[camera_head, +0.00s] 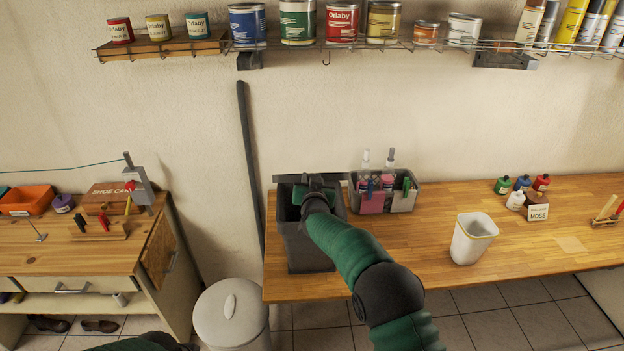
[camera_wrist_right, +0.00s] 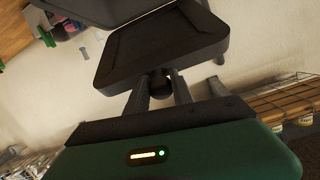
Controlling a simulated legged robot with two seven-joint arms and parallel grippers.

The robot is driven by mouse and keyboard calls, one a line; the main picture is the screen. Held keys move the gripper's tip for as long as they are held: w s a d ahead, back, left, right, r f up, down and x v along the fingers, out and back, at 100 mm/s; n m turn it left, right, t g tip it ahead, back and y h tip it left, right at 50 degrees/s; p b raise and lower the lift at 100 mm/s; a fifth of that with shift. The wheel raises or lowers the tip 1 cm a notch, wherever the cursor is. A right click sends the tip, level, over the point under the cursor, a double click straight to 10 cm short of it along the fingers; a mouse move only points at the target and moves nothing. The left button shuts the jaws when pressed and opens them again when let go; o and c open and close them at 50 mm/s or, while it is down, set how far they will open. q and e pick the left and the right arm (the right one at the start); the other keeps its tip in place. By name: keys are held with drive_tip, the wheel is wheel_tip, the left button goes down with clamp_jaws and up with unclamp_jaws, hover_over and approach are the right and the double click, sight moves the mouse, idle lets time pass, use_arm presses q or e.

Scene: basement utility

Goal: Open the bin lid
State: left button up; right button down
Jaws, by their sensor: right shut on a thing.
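A dark grey bin (camera_head: 308,253) stands on the wooden bench against the wall, left of its middle. Its lid (camera_head: 290,178) shows as a thin dark bar at the back of the rim, seen nearly edge-on, and the bin mouth is partly uncovered. In the right wrist view the lid (camera_wrist_right: 165,45) is a dark panel with a raised border. My right gripper (camera_wrist_right: 160,88) is shut on a small dark knob of the lid. In the head view my green right arm covers part of the bin's front and mouth. My left gripper is out of view.
A grey caddy (camera_head: 404,197) with bottles stands close right of the bin. A white open bin (camera_head: 472,240) stands farther right on the bench (camera_head: 540,225). A lidded white bin (camera_head: 232,312) is on the floor. A wire shelf with cans (camera_head: 340,45) hangs above.

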drive_tip(key=shift+r, duration=0.1)
drive_tip(key=c, duration=1.4)
unclamp_jaws()
drive_tip(key=shift+c, duration=0.2)
drive_tip(key=o, duration=0.3)
drive_tip(key=shift+w, duration=0.1)
drive_tip(key=shift+o, duration=0.2)
drive_tip(key=shift+s, duration=0.25)
drive_tip(key=b+v, duration=0.8)
drive_tip(key=v, duration=0.8)
drive_tip(key=shift+s+a, duration=0.15)
drive_tip(key=shift+a, duration=0.05)
drive_tip(key=shift+c, duration=0.4)
